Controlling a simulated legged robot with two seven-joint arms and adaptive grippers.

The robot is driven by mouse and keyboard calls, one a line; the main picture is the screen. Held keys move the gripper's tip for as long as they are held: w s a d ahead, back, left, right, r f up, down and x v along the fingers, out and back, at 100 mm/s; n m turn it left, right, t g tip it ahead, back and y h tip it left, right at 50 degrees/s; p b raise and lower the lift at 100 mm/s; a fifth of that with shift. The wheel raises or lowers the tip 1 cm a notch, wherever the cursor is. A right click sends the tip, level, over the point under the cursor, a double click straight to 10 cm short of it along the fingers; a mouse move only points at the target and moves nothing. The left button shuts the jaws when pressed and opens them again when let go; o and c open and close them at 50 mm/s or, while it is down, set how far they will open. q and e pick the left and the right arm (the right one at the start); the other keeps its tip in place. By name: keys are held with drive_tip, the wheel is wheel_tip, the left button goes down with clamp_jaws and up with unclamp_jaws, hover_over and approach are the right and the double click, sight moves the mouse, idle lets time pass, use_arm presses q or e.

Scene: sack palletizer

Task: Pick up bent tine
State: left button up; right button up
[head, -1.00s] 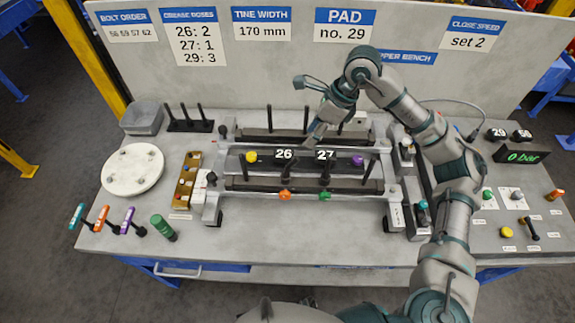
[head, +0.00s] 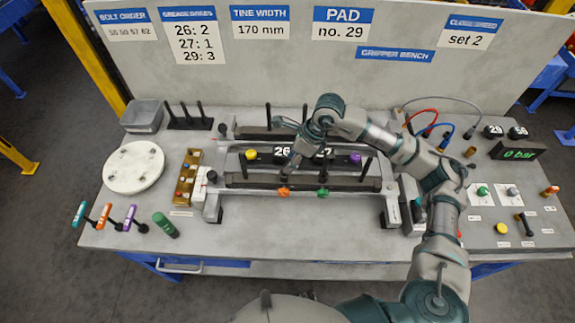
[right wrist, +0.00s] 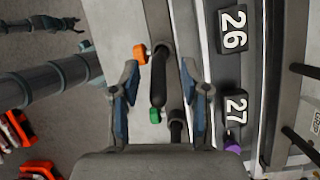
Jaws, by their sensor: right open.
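A black tine (right wrist: 158,78) shows between my open right fingers in the right wrist view, beside an orange knob (right wrist: 140,53) and a green knob (right wrist: 155,116). It looks slanted, but I cannot tell for sure that it is the bent one. My right gripper (right wrist: 160,104) is open and empty, with one finger on each side of the tine's line. In the head view my right gripper (head: 288,145) is over the front rail near label 26 (head: 283,151) and hides part of the tines there. My left gripper does not show in the head view.
Other upright tines stand on the rails (head: 300,183), including one at the right end (head: 365,169). A purple knob (head: 355,158) and a yellow knob (head: 251,154) are close by. A grey bin (head: 143,117) and a round white plate (head: 133,168) stand left.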

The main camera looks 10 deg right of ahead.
sight(285, 165)
drive_tip(key=shift+d, duration=0.1)
clamp_jaws()
drive_tip(key=shift+r, duration=0.15)
drive_tip(key=shift+r, duration=0.6)
wheel_tip(285, 165, up, 2)
drive_tip(key=shift+s+r+b, duration=0.1)
drive_tip(key=shift+b, duration=0.45)
drive_tip(key=s+d+r+b, duration=0.1)
drive_tip(key=s+d+b, duration=0.2)
drive_tip(key=s, duration=1.2)
drive_tip(key=shift+s+d+r, duration=0.2)
drive_tip(key=shift+s, duration=0.05)
